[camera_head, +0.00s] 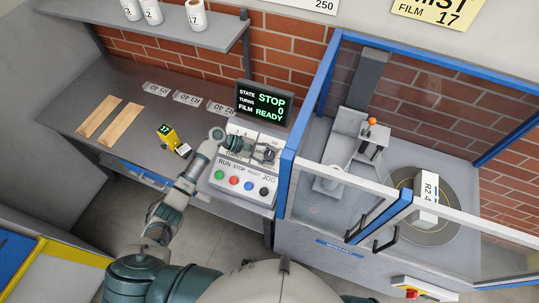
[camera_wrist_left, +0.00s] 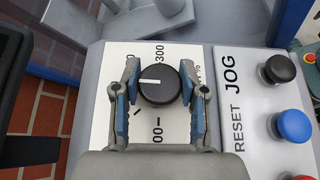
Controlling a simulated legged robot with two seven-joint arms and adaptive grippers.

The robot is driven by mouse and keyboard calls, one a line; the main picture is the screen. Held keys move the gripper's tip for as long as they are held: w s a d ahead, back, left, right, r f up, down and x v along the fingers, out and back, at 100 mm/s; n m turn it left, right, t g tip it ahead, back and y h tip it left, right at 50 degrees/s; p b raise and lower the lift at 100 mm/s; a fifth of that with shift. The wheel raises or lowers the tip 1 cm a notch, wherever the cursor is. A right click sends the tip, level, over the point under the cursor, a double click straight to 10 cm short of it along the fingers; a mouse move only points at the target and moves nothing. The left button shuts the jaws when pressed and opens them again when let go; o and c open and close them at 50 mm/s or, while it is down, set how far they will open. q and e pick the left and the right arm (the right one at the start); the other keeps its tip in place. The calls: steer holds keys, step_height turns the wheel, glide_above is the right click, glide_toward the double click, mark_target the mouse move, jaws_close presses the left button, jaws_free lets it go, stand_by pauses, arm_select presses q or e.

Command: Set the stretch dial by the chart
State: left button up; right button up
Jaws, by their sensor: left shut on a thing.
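The stretch dial is a round black knob (camera_wrist_left: 165,84) with a white pointer line, on a white plate with printed numbers (camera_wrist_left: 160,54). In the wrist view the pointer aims left, between a partly hidden mark at upper left and a tick at lower left. "300" reads above the knob. My left gripper (camera_wrist_left: 158,86) is shut on the knob, one finger on each side. In the head view the left gripper (camera_head: 262,152) is at the control panel. A yellow chart (camera_head: 440,12) reading "MIST FILM 17" and a white chart (camera_head: 308,4) ending in "250" are cut off at the top. My right gripper is not in view.
A screen (camera_head: 264,103) reads STOP, 0, READY. Coloured buttons (camera_head: 241,183) line the panel's front. A blue-framed enclosure (camera_head: 291,150) stands close on the right, with a wrapped load (camera_head: 426,196) inside. A yellow device (camera_head: 168,135) sits on the bench.

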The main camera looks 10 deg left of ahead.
arm_select(q)
steer(key=shift+f, duration=0.15)
steer(key=o, duration=1.1)
steer(key=shift+a, duration=0.2)
steer(key=v, duration=1.2)
steer(key=shift+w, duration=0.15)
steer(key=shift+d, duration=0.1)
